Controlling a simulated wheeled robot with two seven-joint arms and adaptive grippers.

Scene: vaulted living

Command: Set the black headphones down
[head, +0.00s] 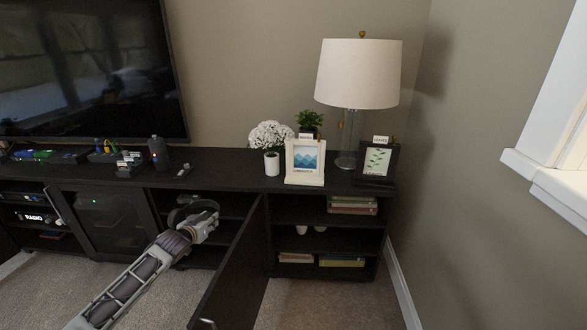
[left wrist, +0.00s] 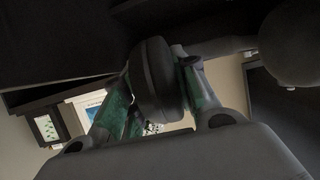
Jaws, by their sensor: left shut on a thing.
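The black headphones (head: 180,214) are at the open compartment of the dark media cabinet, at the end of my left arm. My left gripper (head: 205,222) is shut on them. In the left wrist view an ear cup of the headphones (left wrist: 152,78) sits between the two fingers of my left gripper (left wrist: 160,85). The cabinet's inner shelf (head: 235,211) is just beside and behind the gripper. I cannot tell whether the headphones touch a shelf. My right gripper is not in view.
An open cabinet door (head: 236,268) stands out to the right of my left arm. The cabinet top (head: 225,181) holds a white flower pot (head: 271,163), picture frames (head: 305,163) and a lamp (head: 358,75). Right shelves hold books (head: 352,205). A television (head: 85,70) stands at left.

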